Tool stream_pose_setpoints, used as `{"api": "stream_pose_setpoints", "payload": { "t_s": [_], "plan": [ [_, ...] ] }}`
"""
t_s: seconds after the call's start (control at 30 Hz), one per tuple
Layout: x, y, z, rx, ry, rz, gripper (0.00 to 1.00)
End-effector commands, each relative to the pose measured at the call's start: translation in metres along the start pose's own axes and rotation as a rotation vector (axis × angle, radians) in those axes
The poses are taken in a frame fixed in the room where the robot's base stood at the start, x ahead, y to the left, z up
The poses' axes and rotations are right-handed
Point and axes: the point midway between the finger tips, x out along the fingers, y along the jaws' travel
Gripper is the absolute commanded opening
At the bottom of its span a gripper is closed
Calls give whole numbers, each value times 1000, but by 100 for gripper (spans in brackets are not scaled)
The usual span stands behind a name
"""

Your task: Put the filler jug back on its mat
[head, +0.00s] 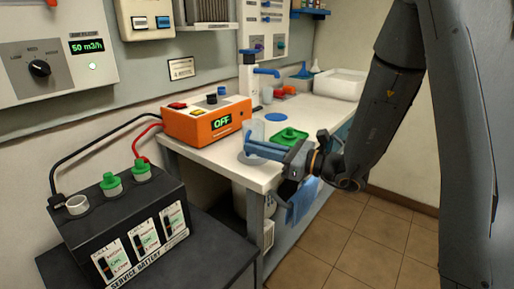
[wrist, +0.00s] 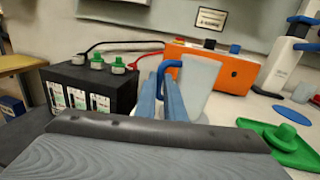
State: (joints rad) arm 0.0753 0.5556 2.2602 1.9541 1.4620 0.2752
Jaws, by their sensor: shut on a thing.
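The filler jug (head: 254,132) is a translucent cup with a blue handle, seen upright over the near end of the counter. In the wrist view the jug (wrist: 203,82) stands just beyond my fingertips. My gripper (head: 262,147) is shut on its blue handle, with blue fingers (wrist: 163,98) close together. A flat blue round mat (head: 276,117) lies bare on the counter behind the green tray; it also shows in the wrist view (wrist: 304,92).
A green tray (head: 291,137) holding a green cap is right of the jug. An orange box (head: 207,121) reading OFF stands behind left. The black battery (head: 120,222) has two green caps and one uncapped port. A dispenser (head: 250,80) and white basin (head: 338,84) are farther back.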

Motion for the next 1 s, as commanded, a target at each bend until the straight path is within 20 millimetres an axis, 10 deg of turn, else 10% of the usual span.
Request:
{"api": "stream_pose_setpoints", "payload": {
  "t_s": [0.37, 0.5, 1.0],
  "plan": [
    [0, 0, -7, 0, 0, 0, 0],
    [0, 0, -6, 0, 0, 0, 31],
    [-18, -1, -7, 1, 0, -4, 31]
  ]
}}
